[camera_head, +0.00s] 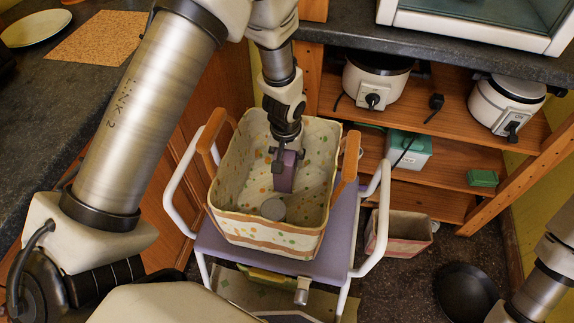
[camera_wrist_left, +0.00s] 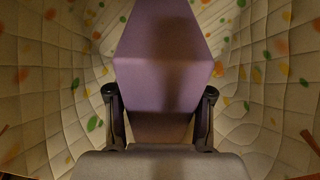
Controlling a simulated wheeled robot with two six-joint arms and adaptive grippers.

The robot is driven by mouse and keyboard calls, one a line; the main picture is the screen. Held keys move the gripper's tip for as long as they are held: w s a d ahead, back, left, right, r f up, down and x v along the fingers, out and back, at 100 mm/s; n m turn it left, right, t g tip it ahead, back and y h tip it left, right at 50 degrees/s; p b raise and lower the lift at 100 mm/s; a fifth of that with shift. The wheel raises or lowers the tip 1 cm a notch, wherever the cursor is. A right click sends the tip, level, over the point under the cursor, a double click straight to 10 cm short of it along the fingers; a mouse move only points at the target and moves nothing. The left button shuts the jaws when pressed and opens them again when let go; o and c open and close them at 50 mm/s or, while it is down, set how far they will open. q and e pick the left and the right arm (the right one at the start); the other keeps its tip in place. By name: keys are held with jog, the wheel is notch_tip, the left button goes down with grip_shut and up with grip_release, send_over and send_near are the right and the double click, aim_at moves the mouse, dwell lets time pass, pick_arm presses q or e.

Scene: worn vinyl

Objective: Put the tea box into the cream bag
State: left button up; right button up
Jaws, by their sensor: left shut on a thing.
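The cream bag (camera_head: 240,228) is an open basket-like bag with coloured spots and two brown handles. It stands upright on a purple-seated chair. My left gripper (camera_head: 285,160) reaches down inside it from above and is shut on the purple tea box (camera_head: 286,180). The tea box hangs upright within the bag's walls; I cannot tell whether it touches the bottom. In the left wrist view the tea box (camera_wrist_left: 162,60) sits between both fingers, with the spotted lining (camera_wrist_left: 255,70) around it. My right gripper is out of view.
The chair (camera_head: 335,236) has white armrests on both sides. Shelves behind hold two white cookers (camera_head: 376,82) (camera_head: 503,100). A small bin (camera_head: 400,232) and a black pan (camera_head: 465,290) are at the right.

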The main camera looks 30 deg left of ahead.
pick_arm(q)
notch_tip(320, 180, down, 3)
jog(key=shift+s+f+b, duration=0.1)
jog(key=shift+b, duration=0.5)
jog(key=shift+f, duration=0.2)
jog(key=o, duration=1.4)
jog(key=shift+r, duration=0.1)
jog(key=shift+r+p, duration=0.3)
jog(key=shift+r, duration=0.05)
jog(key=r+p, duration=0.1)
jog(key=r, duration=0.2)
jog(key=s+r+p, duration=0.1)
jog(key=r, duration=0.7)
jog(key=shift+s+d+r+p, duration=0.2)
jog(key=shift+r+p, duration=0.05)
jog(key=shift+p, duration=0.15)
